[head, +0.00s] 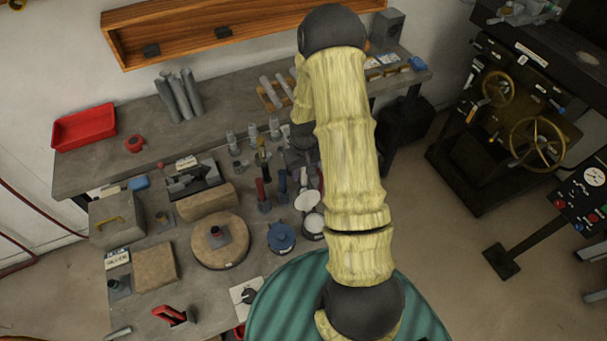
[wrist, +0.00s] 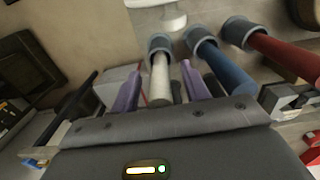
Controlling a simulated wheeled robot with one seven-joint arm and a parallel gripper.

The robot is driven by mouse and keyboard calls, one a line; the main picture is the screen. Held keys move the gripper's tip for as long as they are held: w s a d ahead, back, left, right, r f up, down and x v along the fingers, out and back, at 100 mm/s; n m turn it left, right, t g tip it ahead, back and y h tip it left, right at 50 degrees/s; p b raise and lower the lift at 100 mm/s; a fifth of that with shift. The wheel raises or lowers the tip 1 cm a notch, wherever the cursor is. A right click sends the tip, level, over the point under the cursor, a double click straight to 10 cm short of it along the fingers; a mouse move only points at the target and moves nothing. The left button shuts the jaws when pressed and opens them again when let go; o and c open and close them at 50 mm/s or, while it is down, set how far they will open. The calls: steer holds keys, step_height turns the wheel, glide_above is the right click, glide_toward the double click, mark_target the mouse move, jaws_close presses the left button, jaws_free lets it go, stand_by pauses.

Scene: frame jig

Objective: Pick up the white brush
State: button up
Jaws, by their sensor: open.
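The white brush (wrist: 160,78) shows in the wrist view as a pale handle with its end in a grey cup-shaped piece. My gripper (wrist: 159,70) is open, with one lavender finger to the left of the white handle and one to the right. The handle lies between the fingers in the picture; I cannot tell whether either finger touches it. In the head view my arm covers much of this area, and I cannot make out the white brush there.
A blue handle (wrist: 225,70) and a red handle (wrist: 285,58) in similar grey pieces stand close to the right of the white one. In the head view, the workbench (head: 95,170) is crowded with a blue lidded pot (head: 281,238), a round wooden block (head: 205,248) and a red tray (head: 84,127).

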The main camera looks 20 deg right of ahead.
stand_by(0.5)
jaws_close()
step_height(320, 180, up, 10)
steer(key=b, duration=0.2)
steer(key=shift+b, duration=0.3)
stand_by(0.6)
